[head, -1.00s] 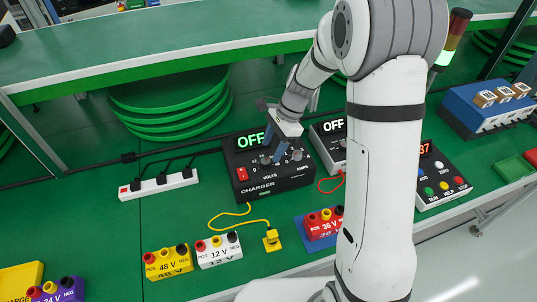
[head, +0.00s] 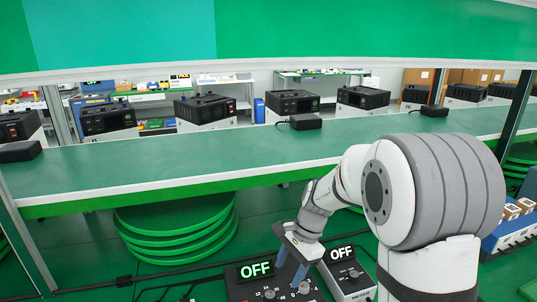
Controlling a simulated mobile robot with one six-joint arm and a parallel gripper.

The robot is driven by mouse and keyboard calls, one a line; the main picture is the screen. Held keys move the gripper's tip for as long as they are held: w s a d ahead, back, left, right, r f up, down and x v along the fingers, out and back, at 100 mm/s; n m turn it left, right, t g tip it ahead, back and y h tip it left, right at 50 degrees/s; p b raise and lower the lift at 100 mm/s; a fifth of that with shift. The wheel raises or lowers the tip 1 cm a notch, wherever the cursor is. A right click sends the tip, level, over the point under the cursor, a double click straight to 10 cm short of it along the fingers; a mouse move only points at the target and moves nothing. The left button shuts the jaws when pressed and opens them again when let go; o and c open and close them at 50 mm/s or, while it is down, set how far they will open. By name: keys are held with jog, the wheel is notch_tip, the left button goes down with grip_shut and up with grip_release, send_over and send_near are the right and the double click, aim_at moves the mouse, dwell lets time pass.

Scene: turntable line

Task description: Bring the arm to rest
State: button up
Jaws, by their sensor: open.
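My arm reaches from the lower right of the head view toward the bench. My gripper (head: 289,274) points down with its two blue-grey fingers apart and nothing seen between them. It is over the black charger (head: 246,291), close to the knobs on its face. The charger's green display (head: 256,270) reads OFF. I cannot tell whether the fingertips touch the knobs. The lower part of the charger is cut off by the picture's bottom edge.
A grey unit (head: 352,283) with a white OFF display stands right of the charger. A green shelf (head: 180,170) runs across behind the arm. Stacked green discs (head: 175,240) lie beneath it. A blue box (head: 503,236) with small cartons stands at the right edge.

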jog(key=s+d+r+n+t+h, duration=0.1)
jog(key=s+d+r+n, duration=0.2)
jog(key=s, duration=0.3)
jog(key=s+d+r+n+t+h, duration=0.1)
jog(key=s+d+r+n, duration=0.2)
jog(key=s, duration=0.3)
jog(key=s+d+r+n+t+h, duration=0.1)
jog(key=s+d+r+n+t, duration=0.1)
jog(key=s+n, duration=0.3)
jog(key=shift+s+d+r+h, duration=0.35)
jog(key=shift+s+d, duration=0.35)
jog(key=shift+s, duration=0.25)
